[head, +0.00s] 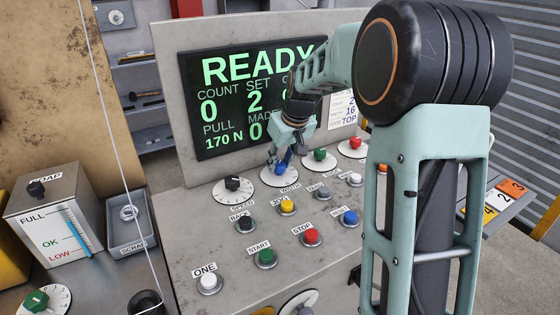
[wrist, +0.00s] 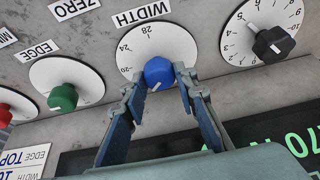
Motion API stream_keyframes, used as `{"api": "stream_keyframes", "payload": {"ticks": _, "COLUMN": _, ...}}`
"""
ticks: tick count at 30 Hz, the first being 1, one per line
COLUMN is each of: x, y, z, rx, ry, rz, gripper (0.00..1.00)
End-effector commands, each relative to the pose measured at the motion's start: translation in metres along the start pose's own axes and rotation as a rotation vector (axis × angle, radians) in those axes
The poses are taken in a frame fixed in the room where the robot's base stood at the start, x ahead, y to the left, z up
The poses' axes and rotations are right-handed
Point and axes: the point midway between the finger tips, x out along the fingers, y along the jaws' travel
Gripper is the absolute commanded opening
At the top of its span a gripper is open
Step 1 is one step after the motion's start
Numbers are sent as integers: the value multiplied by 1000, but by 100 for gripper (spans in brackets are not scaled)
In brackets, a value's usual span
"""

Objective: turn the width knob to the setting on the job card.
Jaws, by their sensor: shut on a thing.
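The blue width knob (wrist: 158,73) sits on a white dial (wrist: 125,60) under the WIDTH label in the wrist view. The dial shows 20, 24 and 28; other numbers are hidden by my fingers. A white mark on the knob faces down-left in that view; its exact reading is unclear. My gripper (wrist: 158,80) is shut on the knob, one finger on each side. In the head view the blue knob (head: 281,168) shows below my gripper (head: 283,153). The job card (head: 343,110) is partly hidden behind my arm; 16 and TOP are legible on it.
The black speed knob (wrist: 272,44) and green edge knob (wrist: 62,98) flank the width dial closely. A red knob (head: 355,143) is farther right. Several push buttons, including yellow (head: 287,205) and red (head: 311,236), cover the panel in front. The READY screen (head: 250,100) stands behind.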

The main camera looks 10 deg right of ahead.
Motion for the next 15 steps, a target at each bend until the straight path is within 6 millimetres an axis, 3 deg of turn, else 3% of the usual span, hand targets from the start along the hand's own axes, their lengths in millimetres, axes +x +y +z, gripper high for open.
{"api": "stream_keyframes", "payload": {"ticks": 12, "x": 0, "y": 0, "z": 0, "rx": -6, "ry": -1, "rz": -2, "gripper": 2}}
{"api": "stream_keyframes", "payload": {"ticks": 13, "x": 0, "y": 0, "z": 0, "rx": -6, "ry": -1, "rz": -2, "gripper": 30}}
{"api": "stream_keyframes", "payload": {"ticks": 15, "x": 0, "y": 0, "z": 0, "rx": -6, "ry": -1, "rz": -2, "gripper": 38}}
